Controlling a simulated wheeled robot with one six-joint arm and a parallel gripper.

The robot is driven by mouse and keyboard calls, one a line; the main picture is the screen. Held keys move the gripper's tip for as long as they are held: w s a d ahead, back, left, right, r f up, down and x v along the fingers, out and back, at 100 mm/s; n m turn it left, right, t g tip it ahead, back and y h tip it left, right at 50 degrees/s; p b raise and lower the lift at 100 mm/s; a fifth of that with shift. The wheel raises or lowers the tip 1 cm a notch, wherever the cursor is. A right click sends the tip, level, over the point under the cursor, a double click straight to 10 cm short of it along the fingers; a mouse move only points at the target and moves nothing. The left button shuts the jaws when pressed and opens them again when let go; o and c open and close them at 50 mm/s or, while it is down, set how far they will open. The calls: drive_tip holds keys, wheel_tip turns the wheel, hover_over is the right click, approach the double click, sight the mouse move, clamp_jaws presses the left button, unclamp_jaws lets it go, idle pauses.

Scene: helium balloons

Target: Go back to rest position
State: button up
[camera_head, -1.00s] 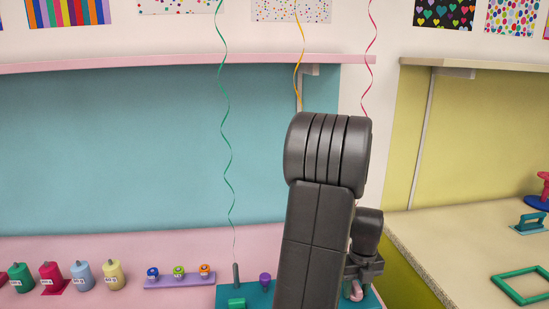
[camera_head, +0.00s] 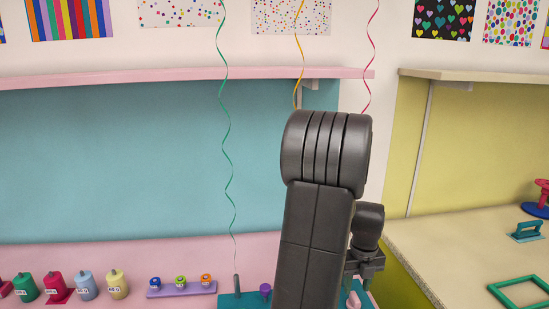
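My dark grey arm rises through the middle of the view. My gripper (camera_head: 358,284) is low behind it at the right, partly hidden by the arm and the frame's lower edge. I cannot see whether its fingers are open or shut. A small pink thing (camera_head: 354,300) shows just below it; I cannot tell whether they touch. A green ribbon (camera_head: 228,150) hangs down to a grey post on a teal base (camera_head: 229,300). A yellow ribbon (camera_head: 298,60) and a red ribbon (camera_head: 371,50) hang behind my arm, their lower ends hidden. The balloons are out of view.
Several coloured weights (camera_head: 87,287) stand on the pink counter at the left. A lilac rack (camera_head: 182,290) holds small rings. A purple knob (camera_head: 265,291) stands near the arm. A beige counter (camera_head: 440,245) at right carries a green frame (camera_head: 521,291). A pink shelf (camera_head: 150,78) runs above.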

sight(355, 296)
drive_tip(key=shift+r, duration=0.85)
drive_tip(key=shift+f, duration=0.1)
wheel_tip(355, 296, down, 8)
drive_tip(key=b, duration=0.5)
drive_tip(key=shift+r, duration=0.25)
drive_tip(key=shift+r+n, duration=0.25)
drive_tip(key=shift+n, duration=0.65)
